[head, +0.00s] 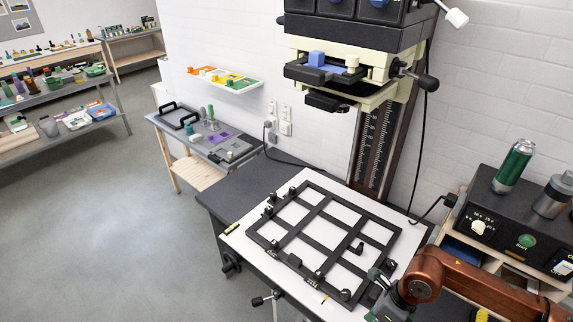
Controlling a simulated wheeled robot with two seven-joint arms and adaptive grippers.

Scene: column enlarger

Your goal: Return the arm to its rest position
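My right arm (462,283), copper-coloured, comes in from the lower right corner and reaches over the right end of the enlarger's baseboard. Its dark grey gripper (380,280) is at the front right corner of the black framed easel (312,237). The fingers are small and partly hidden by the wrist, so I cannot tell whether they are open or shut, or whether they touch the easel. My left gripper and arm are not in view. The enlarger head (352,60) stands above the easel on its ruled column (377,140).
A black timer box (510,225) on a wooden shelf unit stands close right, with a green can (514,166) and a grey bottle (553,195) on top. A black cable (424,140) hangs beside the column. A side table (205,140) stands behind left. Open floor (110,230) lies left.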

